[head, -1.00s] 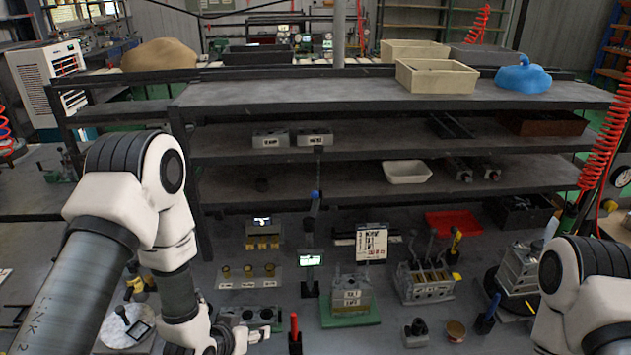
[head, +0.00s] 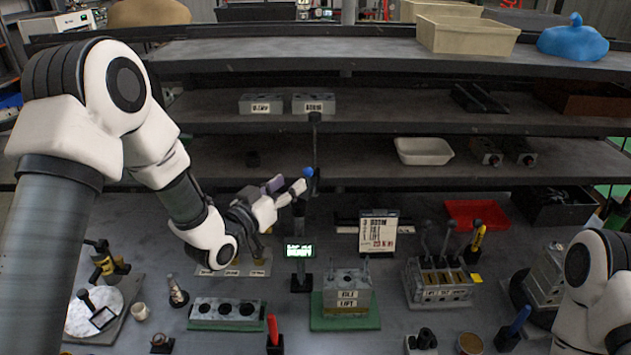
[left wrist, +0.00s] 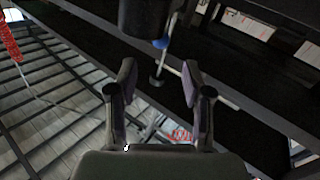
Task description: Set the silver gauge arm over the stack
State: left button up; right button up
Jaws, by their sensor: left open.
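The gauge stand is a dark upright post with a small lit display (head: 299,251) low on it. Near its top is a blue knob (head: 308,172), with a dark arm (head: 315,145) rising beside it. I cannot clearly make out any silver on this arm. The stack (head: 347,294), grey labelled blocks with a yellowish layer, stands on a green mat. My left gripper (head: 296,188) is open, its fingertips close to the blue knob. In the left wrist view the knob (left wrist: 163,43) shows beyond the open, empty fingers (left wrist: 155,75). My right gripper is out of frame.
A lever block (head: 440,282) stands right of the stack, and a grey three-hole block (head: 226,312) left of it. A red-handled tool (head: 273,332) stands in front. A label card (head: 378,232) stands behind the stack. Shelf edges (head: 420,185) lie close behind the gauge post.

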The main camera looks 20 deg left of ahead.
aim_at(305, 174)
pick_arm(q)
jog(key=p+x, duration=0.1)
jog(key=x, duration=0.1)
jog(key=p+x, duration=0.1)
jog(key=x, duration=0.2)
jog(key=p+x, duration=0.1)
jog(key=x, duration=0.1)
jog(key=shift+w+d+f, duration=0.15)
jog(key=shift+w+f, duration=0.1)
jog(key=shift+f, duration=0.1)
jog(key=shift+w+f, duration=0.15)
jog(key=shift+w, duration=0.2)
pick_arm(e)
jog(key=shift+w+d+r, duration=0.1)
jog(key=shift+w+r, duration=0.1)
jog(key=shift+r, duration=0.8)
pick_arm(q)
jog(key=shift+d, duration=0.1)
grip_shut()
